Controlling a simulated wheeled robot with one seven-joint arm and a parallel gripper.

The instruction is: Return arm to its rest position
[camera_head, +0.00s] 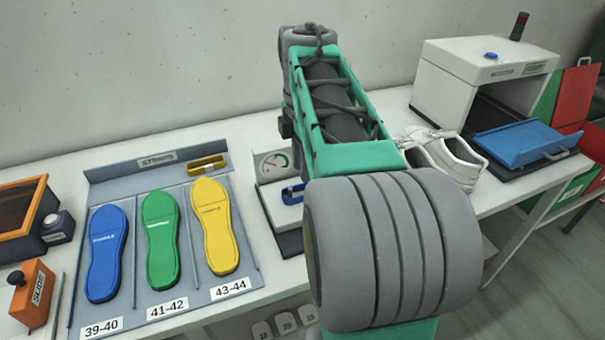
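My arm, with green and grey links, rises through the middle of the head view and covers part of the table behind it. My gripper cannot be made out in this view, so what it holds, if anything, does not show. A blue insole (104,255), a green insole (162,240) and a yellow insole (215,225) lie side by side on a grey tray (130,172). Their size labels read 39-40, 41-42 and 43-44. A pair of white shoes (447,160) stands on the table just right of my arm, partly hidden by it.
A gauge device (273,163) stands beside my arm, partly covered. A white machine (475,65) with a lowered blue flap (525,142) stands at the right. Red and green bins are far right.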

